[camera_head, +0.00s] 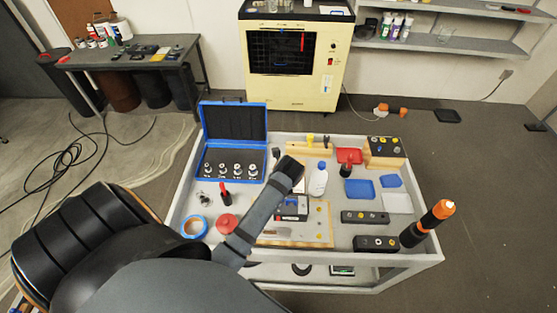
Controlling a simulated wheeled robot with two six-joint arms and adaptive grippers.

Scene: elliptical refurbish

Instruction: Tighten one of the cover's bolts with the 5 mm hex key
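My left arm reaches in from the lower left over the white cart (182,196). The black end of my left gripper (290,170) is above the middle of the cart; its fingertips are not clear, so I cannot tell whether it is open or holds anything. A small dark-and-light device (292,207), possibly the part with the cover, sits on a wooden board (321,227) and is partly hidden by my arm. Its bolts are too small to make out. I cannot pick out the 5 mm hex key. My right gripper is not in view.
An open blue case (235,122) with sockets stands at the back left. A white bottle (318,180), blue trays (360,190), a red tray (350,156) and black blocks (365,217) lie right of the arm. A black-and-orange tool (428,223) stands at the right edge.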

